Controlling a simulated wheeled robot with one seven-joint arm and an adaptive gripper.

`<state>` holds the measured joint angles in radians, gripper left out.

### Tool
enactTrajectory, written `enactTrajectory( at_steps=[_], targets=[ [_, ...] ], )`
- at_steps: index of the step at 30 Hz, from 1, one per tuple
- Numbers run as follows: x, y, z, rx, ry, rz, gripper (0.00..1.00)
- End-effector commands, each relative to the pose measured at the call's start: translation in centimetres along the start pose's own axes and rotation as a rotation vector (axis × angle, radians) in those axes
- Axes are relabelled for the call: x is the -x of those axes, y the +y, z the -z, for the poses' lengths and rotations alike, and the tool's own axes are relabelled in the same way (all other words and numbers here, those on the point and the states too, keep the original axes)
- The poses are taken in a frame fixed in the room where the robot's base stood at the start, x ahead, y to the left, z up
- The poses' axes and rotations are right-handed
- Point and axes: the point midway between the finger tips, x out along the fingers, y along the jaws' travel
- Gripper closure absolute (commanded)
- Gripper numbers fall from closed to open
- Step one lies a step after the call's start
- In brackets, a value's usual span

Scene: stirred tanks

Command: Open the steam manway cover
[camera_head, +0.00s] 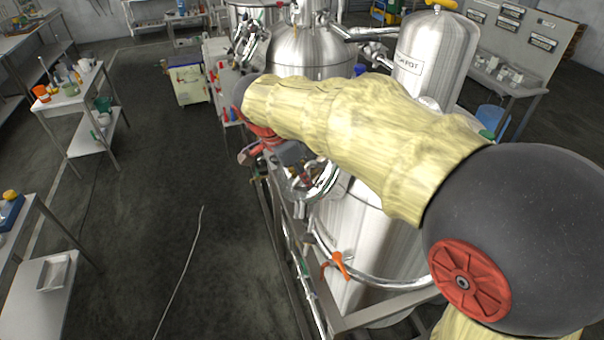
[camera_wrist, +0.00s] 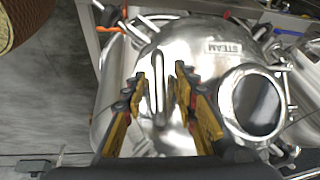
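In the wrist view, a shiny domed steel cover (camera_wrist: 205,70) lies under my gripper, with a STEAM label (camera_wrist: 225,47) on its right part. A bar-like metal handle (camera_wrist: 158,88) rises from its middle. My gripper (camera_wrist: 160,78) is open, with its yellow and black fingers on either side of the handle. A gap shows on both sides; contact cannot be told. In the head view, the gripper (camera_head: 287,154) is small and partly hidden by my arm, above the steel tank (camera_head: 375,235). The cover's hinge and fastening are not clear.
A round port with a dark centre (camera_wrist: 256,103) sits right of the fingers in the wrist view. An orange-handled valve (camera_head: 339,264) and a metal frame rail (camera_head: 385,308) are at the tank's front. Floor left of the frame is open, with a hose (camera_head: 182,270) on it.

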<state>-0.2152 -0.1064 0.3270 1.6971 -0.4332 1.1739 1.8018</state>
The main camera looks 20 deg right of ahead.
Motion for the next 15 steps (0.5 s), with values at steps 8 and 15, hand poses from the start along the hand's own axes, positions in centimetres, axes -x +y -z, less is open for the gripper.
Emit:
enactTrajectory(
  at_steps=[8, 15],
  targets=[
    [0.02, 0.0, -0.02, 0.0, 0.0, 0.0, 0.84],
    [0.03, 0.0, -0.02, 0.0, 0.0, 0.0, 0.98]
  ],
)
